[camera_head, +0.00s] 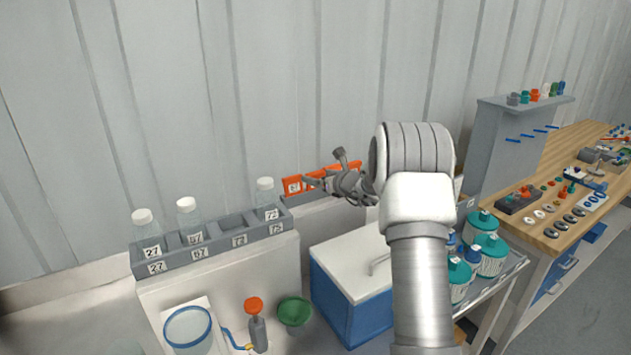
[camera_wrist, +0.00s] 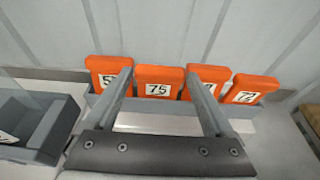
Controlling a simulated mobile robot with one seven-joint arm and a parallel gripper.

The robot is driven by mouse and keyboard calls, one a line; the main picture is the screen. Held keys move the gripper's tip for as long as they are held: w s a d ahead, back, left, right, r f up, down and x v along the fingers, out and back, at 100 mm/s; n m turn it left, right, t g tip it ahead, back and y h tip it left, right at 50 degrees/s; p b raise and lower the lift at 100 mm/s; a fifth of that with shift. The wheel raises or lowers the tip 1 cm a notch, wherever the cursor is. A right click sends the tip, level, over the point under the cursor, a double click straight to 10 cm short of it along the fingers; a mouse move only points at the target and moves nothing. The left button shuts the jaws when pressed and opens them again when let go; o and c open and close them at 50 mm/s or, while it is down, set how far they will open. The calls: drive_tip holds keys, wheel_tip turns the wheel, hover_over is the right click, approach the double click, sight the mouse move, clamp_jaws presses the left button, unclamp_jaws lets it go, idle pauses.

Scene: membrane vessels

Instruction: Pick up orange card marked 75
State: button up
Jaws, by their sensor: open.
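The orange card marked 75 (camera_wrist: 160,76) stands upright in a grey rack (camera_wrist: 150,104), second from the left in the wrist view. My gripper (camera_wrist: 169,76) is open, its two fingers on either side of the card in that view; I cannot tell whether they touch it. In the head view my gripper (camera_head: 312,182) is at the row of orange cards (camera_head: 292,186) against the wall, and my arm hides part of that row.
Other orange cards stand close by: one at the left (camera_wrist: 102,67), one behind the right finger (camera_wrist: 206,74), one at far right (camera_wrist: 252,87). A grey bottle rack (camera_head: 215,243) stands left. A blue cooler (camera_head: 340,300) sits below.

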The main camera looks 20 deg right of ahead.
drive_tip(key=shift+w, duration=0.1)
drive_tip(key=shift+a, duration=0.15)
clamp_jaws()
drive_tip(key=shift+r, duration=0.2)
